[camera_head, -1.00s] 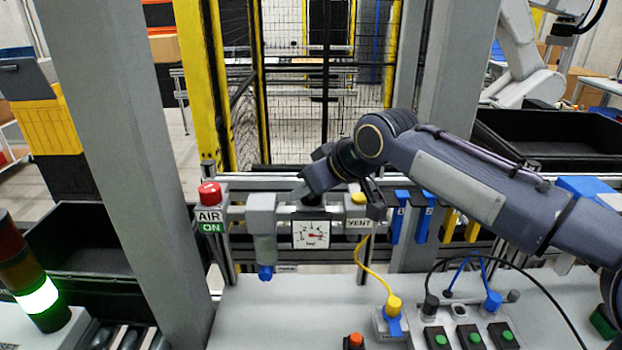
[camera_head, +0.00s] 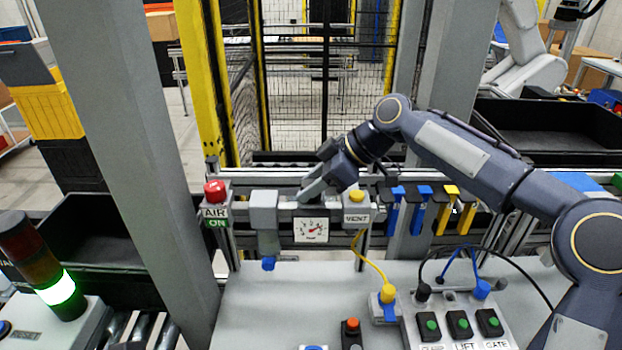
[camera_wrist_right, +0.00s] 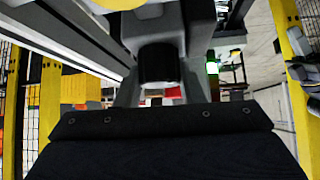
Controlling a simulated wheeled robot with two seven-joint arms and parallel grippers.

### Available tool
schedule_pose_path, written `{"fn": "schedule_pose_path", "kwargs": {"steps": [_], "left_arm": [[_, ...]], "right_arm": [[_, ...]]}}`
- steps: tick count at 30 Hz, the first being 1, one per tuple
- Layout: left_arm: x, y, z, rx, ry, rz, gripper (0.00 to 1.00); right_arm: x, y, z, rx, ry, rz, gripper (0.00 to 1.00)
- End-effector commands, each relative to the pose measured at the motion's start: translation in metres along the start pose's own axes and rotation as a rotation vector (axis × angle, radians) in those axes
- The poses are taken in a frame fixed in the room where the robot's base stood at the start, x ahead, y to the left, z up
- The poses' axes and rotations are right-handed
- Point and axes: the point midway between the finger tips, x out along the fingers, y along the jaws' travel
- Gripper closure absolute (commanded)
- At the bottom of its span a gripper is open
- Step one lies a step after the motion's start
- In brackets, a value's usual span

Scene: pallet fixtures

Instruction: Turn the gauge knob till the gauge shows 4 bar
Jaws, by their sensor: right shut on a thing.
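The gauge (camera_head: 311,230) is a white square dial on the grey air unit, facing me. Its red needle points up and to the right; the scale figures are too small to read surely. My right gripper (camera_head: 313,190) reaches down from the right to the top of the unit, just above the gauge, and is shut on the gauge knob. The gripper hides the knob in the head view. In the right wrist view the dark round knob (camera_wrist_right: 159,64) sits between the fingers. My left gripper is not in view.
A red AIR button (camera_head: 214,191) with a green ON label stands left of the gauge. The yellow VENT button (camera_head: 356,195) is close on the right. A yellow hose (camera_head: 371,262) runs down to the bench. Blue and yellow clips (camera_head: 422,210) hang further right.

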Motion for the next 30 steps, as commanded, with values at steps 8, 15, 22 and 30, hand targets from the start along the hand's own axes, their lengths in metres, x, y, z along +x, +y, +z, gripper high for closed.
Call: {"fn": "schedule_pose_path", "kwargs": {"steps": [8, 15, 22, 30], "left_arm": [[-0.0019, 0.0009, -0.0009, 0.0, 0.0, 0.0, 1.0], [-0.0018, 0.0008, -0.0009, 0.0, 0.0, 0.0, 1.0], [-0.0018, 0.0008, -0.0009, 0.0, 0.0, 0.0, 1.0], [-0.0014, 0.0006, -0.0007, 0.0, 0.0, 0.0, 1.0]], "right_arm": [[-0.0003, 0.0004, 0.0005, -0.019, -0.002, -0.016, 0.88], [-0.0001, 0.0004, 0.0007, -0.019, -0.002, -0.015, 0.88], [0.0, 0.0003, 0.0007, -0.018, -0.002, -0.016, 0.43], [-0.0011, 0.0003, 0.0005, -0.017, -0.001, -0.016, 0.43]]}}
